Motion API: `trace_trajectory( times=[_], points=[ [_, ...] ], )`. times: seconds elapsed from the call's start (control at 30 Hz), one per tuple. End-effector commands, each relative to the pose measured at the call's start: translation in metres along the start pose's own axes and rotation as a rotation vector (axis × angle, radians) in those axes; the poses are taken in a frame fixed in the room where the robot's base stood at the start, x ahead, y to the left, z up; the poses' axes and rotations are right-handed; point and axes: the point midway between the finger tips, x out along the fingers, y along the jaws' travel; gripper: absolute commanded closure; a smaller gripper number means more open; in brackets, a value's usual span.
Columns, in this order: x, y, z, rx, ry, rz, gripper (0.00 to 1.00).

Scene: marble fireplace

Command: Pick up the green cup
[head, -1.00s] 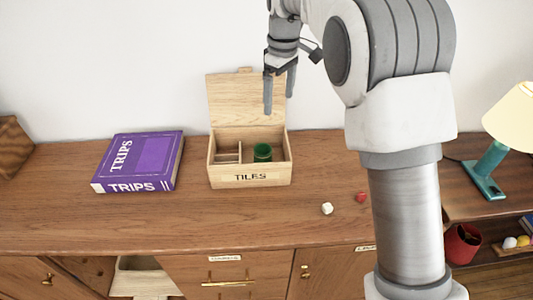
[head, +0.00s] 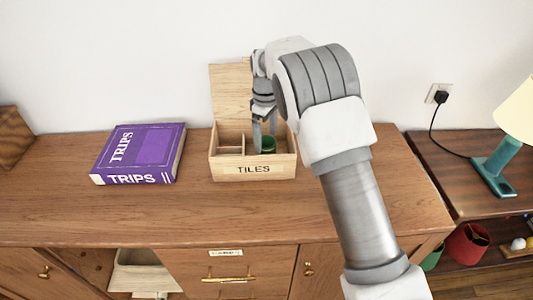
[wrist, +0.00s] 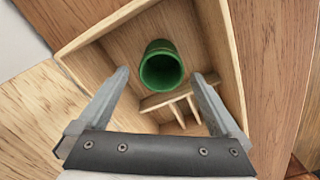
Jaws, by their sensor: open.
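The green cup (head: 268,145) stands in the right compartment of the open wooden box (head: 253,171) marked TILES. In the wrist view the green cup (wrist: 161,68) shows its open mouth, just beyond and between my fingertips. My gripper (head: 264,142) points down over the box, its fingers at the compartment. In the wrist view my gripper (wrist: 160,75) is open, one finger on each side of the cup, and holds nothing. I cannot tell whether the fingers reach down beside the cup.
The box lid (head: 231,92) stands upright behind the box. Wooden dividers (wrist: 178,103) split its other side. A purple TRIPS book (head: 140,153) lies to the left on the cabinet top (head: 120,215). A lamp (head: 495,165) stands on a lower shelf at right.

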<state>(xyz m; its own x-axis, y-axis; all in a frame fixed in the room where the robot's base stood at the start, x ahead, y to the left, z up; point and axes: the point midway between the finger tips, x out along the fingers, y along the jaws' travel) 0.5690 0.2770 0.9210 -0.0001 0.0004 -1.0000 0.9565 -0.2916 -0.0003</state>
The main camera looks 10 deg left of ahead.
Motion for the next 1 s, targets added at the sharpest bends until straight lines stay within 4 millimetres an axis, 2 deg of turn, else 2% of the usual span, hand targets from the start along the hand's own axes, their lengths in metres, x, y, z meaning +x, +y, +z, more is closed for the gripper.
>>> trace_trajectory(
  times=[0.27, 0.5, 0.6, 0.8, 0.87, 1.0],
  points=[
    [0.018, 0.000, 0.001, -0.001, -0.002, 0.000, 0.00],
    [0.053, -0.002, 0.004, 0.000, -0.003, -0.002, 0.00],
    [0.062, -0.002, 0.004, -0.001, -0.002, 0.000, 0.00],
    [0.062, -0.001, 0.003, 0.000, -0.001, 0.001, 0.00],
    [0.062, -0.001, 0.003, 0.000, -0.001, 0.000, 0.07],
    [0.062, -0.002, 0.003, 0.000, -0.001, 0.000, 0.32]
  ],
)
